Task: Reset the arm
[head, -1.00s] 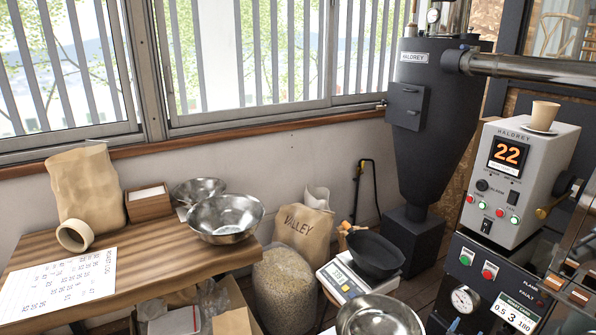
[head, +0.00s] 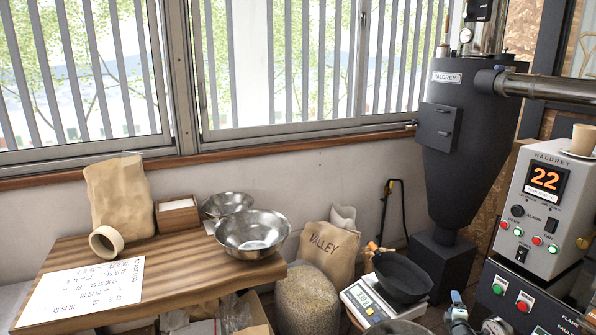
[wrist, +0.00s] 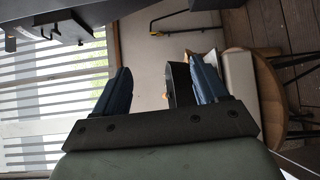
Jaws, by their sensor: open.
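My gripper (wrist: 160,82) shows in the wrist view with its two dark blue fingers spread apart. Nothing is held between them. A dark object (wrist: 179,84) shows behind, beside the right finger, which covers part of it. It looks like the black pan, but its distance from the finger cannot be told. In the head view the black pan (head: 403,278) rests on the white scale (head: 365,303). My gripper is not seen in the head view.
A wooden table (head: 190,268) at left bears a paper bag (head: 118,196), a printed sheet (head: 80,290) and a steel bowl (head: 252,233). Sacks of beans (head: 307,300) stand beside it. The dark hopper (head: 455,150) and the control box (head: 538,205) stand at right.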

